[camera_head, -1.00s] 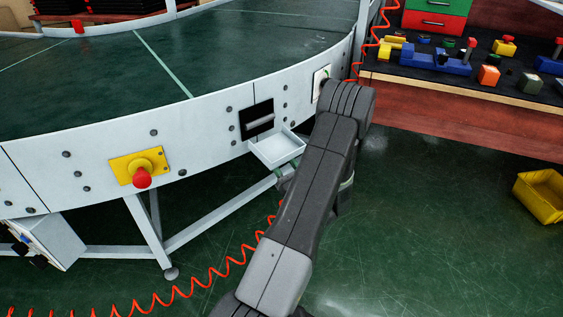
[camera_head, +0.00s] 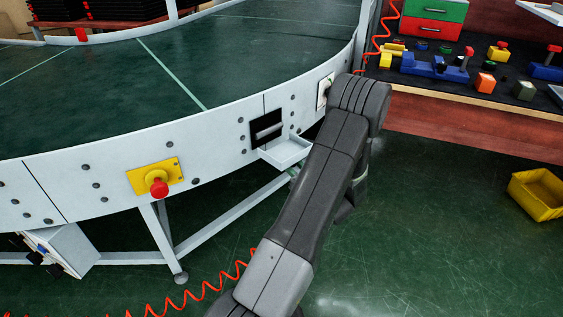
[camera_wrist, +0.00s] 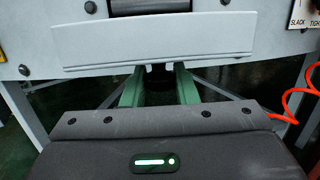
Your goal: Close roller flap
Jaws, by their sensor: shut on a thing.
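The roller flap (camera_head: 285,152) is a white, shallow-edged panel on the conveyor's curved side. It stands open, sticking outward below a dark opening with a grey roller (camera_head: 267,130). In the wrist view the flap (camera_wrist: 210,40) is a wide white panel across the top, with a small tab at its lower edge. My gripper (camera_wrist: 157,72) has green fingers reaching to this edge and is shut on the flap there; the exact contact is hard to see. In the head view my arm hides most of the gripper, below the flap's outer edge.
A yellow plate with a red button (camera_head: 157,180) is on the conveyor side to the left. A white switch plate (camera_head: 325,92) is right of the flap, close to my arm. A workbench (camera_head: 450,120) stands right, a yellow bin (camera_head: 538,195) on the floor. A red coiled cable runs below.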

